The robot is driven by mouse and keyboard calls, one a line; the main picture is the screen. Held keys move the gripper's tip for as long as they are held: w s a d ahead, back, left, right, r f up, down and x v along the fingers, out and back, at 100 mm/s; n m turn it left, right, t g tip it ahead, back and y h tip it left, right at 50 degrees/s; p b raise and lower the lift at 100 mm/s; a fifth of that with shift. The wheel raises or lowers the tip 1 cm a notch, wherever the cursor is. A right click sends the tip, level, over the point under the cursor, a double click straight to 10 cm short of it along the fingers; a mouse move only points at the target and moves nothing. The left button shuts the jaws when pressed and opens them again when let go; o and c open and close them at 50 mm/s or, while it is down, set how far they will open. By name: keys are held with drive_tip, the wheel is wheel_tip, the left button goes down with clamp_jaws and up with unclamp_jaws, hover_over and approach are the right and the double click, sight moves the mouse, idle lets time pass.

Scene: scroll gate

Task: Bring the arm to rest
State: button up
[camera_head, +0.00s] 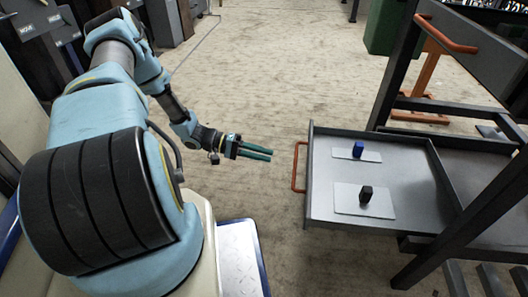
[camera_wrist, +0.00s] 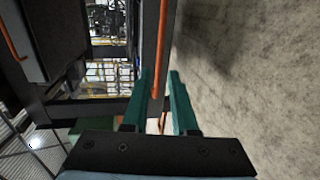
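My gripper (camera_head: 257,152) is in the middle of the head view, with its two green fingers pointing right. The fingers are parallel with a gap between them and nothing between them. They are apart from the orange drawer handle (camera_head: 299,167), a little to its left. In the wrist view my gripper (camera_wrist: 158,95) also shows its fingers spread apart. An orange bar (camera_wrist: 161,45) appears between and beyond the fingertips there; I cannot tell how far off it is. My arm reaches out from the left side of the head view.
A grey drawer (camera_head: 410,218) stands pulled out at the right. In it, a blue block (camera_head: 358,149) and a black block (camera_head: 366,194) each stand on a pale plate. A second orange handle (camera_head: 447,36) is at the upper right. The floor (camera_head: 270,75) beyond my gripper is clear.

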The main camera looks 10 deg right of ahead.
drive_tip(key=s+a+r+n+t+y+p, duration=0.1)
drive_tip(key=s+a+r+t+y+p, duration=0.15)
drive_tip(key=a+r+y, duration=0.55)
drive_tip(key=s+a+r+n+t+y+p, duration=0.1)
drive_tip(key=s+a+r+t+y, duration=0.3)
drive_tip(key=r, duration=0.8)
drive_tip(key=s+a+r+n+t+y+p, duration=0.1)
drive_tip(key=s+a+r+y+p, duration=0.1)
drive_tip(key=a+r, duration=0.65)
wheel_tip(320, 180, up, 40)
drive_tip(key=d+p, duration=0.1)
drive_tip(key=p, duration=3.6)
drive_tip(key=shift+w+p, duration=0.2)
drive_tip(key=shift+p, duration=0.2)
drive_tip(key=shift+f, duration=0.1)
